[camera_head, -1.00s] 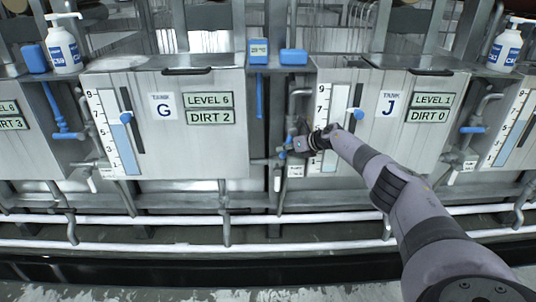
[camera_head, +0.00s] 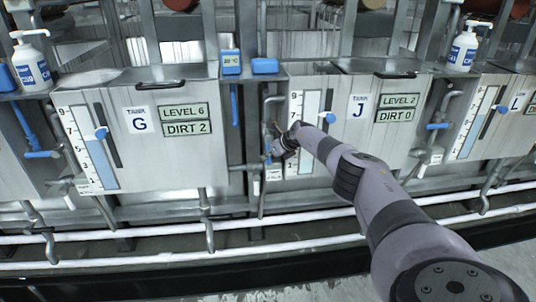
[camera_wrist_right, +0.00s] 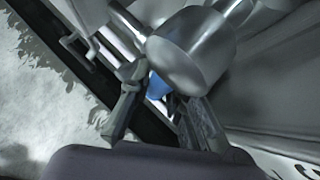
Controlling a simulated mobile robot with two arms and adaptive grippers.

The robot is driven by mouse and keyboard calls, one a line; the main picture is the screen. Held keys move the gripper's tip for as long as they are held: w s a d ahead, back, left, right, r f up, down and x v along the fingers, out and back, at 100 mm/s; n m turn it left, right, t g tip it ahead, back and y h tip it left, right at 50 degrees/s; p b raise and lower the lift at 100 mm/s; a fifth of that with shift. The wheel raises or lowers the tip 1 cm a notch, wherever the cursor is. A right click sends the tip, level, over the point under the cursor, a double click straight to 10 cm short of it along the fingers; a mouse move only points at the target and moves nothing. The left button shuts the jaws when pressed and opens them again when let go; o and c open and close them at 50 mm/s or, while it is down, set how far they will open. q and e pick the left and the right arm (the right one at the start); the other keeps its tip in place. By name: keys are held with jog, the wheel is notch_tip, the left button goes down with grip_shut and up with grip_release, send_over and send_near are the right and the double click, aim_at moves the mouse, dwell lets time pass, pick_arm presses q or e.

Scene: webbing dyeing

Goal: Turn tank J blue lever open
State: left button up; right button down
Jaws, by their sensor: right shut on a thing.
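Tank J (camera_head: 345,135) is a grey steel tank with a J label, a gauge and signs reading LEVEL 2 and DIRT 0. My right gripper (camera_head: 277,147) reaches to the pipework at the tank's lower left. It is shut on the blue lever (camera_head: 268,159), which is mostly hidden by the gripper in the head view. My left gripper is not in view.
Tank G (camera_head: 150,125) stands to the left, and tank L (camera_head: 510,115) to the right. White rails (camera_head: 180,229) run along the front below the tanks. Pump bottles (camera_head: 32,62) stand on the ledges. A vertical pipe (camera_head: 266,115) rises close to my right gripper.

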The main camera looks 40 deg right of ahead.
jog(key=shift+s+d+f, duration=0.1)
jog(key=shift+s+f, duration=0.05)
jog(key=shift+f, duration=0.05)
jog(key=c, duration=1.6)
grip_release()
jog(key=shift+c, duration=0.2)
jog(key=shift+o, duration=0.8)
jog(key=shift+r, duration=0.1)
jog(key=shift+r, duration=0.15)
jog(key=shift+s+d+r, duration=0.1)
jog(key=shift+s+r, duration=0.25)
jog(key=shift+r, duration=0.05)
jog(key=v, duration=1)
jog(key=shift+s+r, duration=0.2)
jog(key=shift+s, duration=0.05)
